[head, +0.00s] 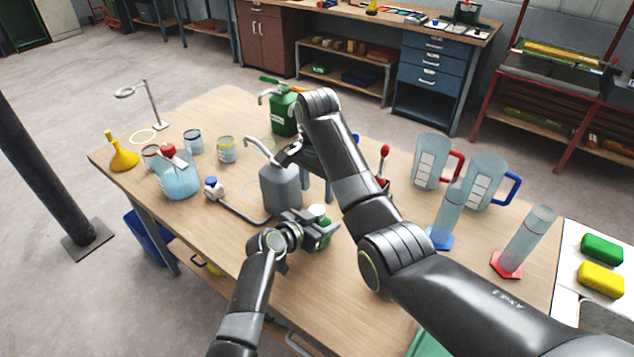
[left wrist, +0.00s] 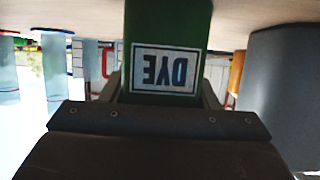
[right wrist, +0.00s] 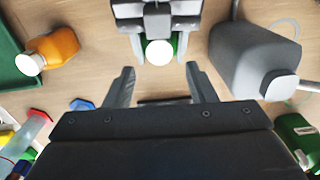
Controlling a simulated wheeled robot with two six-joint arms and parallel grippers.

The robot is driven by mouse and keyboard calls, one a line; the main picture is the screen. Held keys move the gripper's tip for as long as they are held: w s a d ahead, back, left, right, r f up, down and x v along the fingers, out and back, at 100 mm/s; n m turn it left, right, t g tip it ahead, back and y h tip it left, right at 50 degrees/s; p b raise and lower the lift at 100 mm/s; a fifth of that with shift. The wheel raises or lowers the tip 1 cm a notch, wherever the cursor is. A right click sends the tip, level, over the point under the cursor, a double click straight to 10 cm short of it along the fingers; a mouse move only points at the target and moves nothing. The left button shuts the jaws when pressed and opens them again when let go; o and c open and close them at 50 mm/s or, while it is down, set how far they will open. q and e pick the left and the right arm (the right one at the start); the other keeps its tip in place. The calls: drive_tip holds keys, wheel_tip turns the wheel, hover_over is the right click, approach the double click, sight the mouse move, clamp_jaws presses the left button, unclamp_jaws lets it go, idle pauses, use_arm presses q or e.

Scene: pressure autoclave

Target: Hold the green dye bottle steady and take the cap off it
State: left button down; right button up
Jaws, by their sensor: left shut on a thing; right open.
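The green dye bottle (head: 325,239) stands on the wooden table, with its white cap (right wrist: 159,52) on top. My left gripper (head: 318,231) is shut on the bottle's sides. In the left wrist view the green bottle (left wrist: 165,20) fills the jaws, its DYE label upside down in that picture. My right gripper (right wrist: 162,82) is open and empty in the right wrist view. The cap lies just beyond its fingertips and apart from them. In the head view my right arm reaches over the table and its fingers are mostly hidden.
A grey jug (head: 281,188) stands close beside the bottle, also large in the right wrist view. A green can (head: 285,115) is behind it. Clear pitchers (head: 432,160) and cylinders stand at the right.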

sight(317, 209)
drive_tip(key=r+m, duration=0.2)
drive_tip(key=m, duration=0.1)
drive_tip(key=shift+m, duration=0.3)
drive_tip(key=shift+f, duration=4)
drive_tip(key=c, duration=1)
drive_tip(key=n, duration=0.6)
drive_tip(key=shift+n, duration=0.3)
drive_tip(key=o, duration=1.1)
drive_tip(key=shift+c, duration=0.2)
